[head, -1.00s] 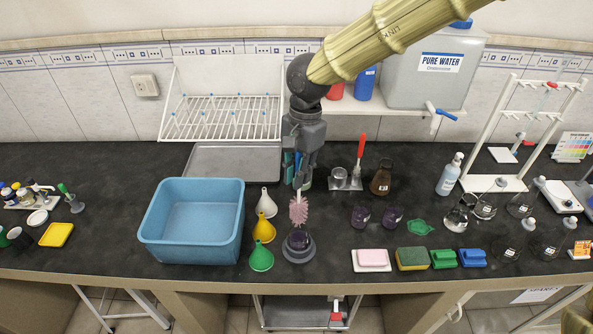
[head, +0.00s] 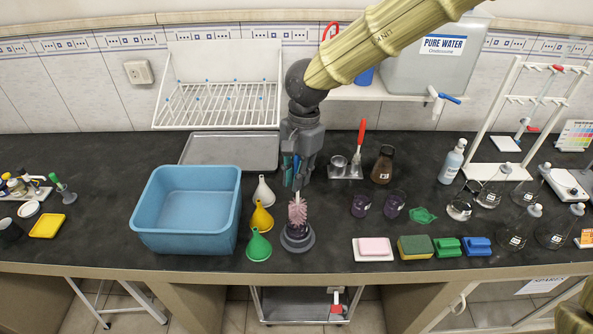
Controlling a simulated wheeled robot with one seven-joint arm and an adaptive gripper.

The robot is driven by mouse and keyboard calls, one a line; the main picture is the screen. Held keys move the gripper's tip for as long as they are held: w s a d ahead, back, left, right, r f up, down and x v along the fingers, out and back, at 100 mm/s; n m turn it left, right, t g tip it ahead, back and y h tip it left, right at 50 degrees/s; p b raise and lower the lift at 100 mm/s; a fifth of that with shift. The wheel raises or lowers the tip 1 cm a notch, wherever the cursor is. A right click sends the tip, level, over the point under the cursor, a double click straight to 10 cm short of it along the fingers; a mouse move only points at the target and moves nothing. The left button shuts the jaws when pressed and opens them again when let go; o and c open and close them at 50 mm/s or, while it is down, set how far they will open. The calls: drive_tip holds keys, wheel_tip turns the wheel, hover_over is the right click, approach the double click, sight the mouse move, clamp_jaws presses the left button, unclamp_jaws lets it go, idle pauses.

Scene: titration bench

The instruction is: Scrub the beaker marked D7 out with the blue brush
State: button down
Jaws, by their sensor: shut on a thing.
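My gripper (head: 298,186) points down and is shut on a brush with pink bristles (head: 297,213). The brush hangs upright; its handle is mostly hidden between the fingers, so its colour is hard to tell. Directly under it a dark purple beaker (head: 296,232) stands in a round grey holder (head: 298,245). The lower bristles overlap the beaker's mouth in the head view; how deep they are inside I cannot tell. No readable D7 mark shows on it. Two similar dark beakers stand to the right, one nearer (head: 360,206) and one beyond it (head: 394,205).
A blue tub (head: 187,243) and three funnels, white, yellow and green (head: 259,247), stand close on the left. A soap dish (head: 374,255), sponge (head: 415,247) and flask (head: 383,166) are on the right. A drying rack (head: 217,102) is behind.

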sight(297, 197)
drive_tip(key=shift+f+b, duration=0.35)
drive_tip(key=shift+f, duration=2.4)
drive_tip(key=c, duration=2.1)
unclamp_jaws()
clamp_jaws()
drive_tip(key=shift+f, duration=0.7)
drive_tip(key=shift+d+r, duration=0.1)
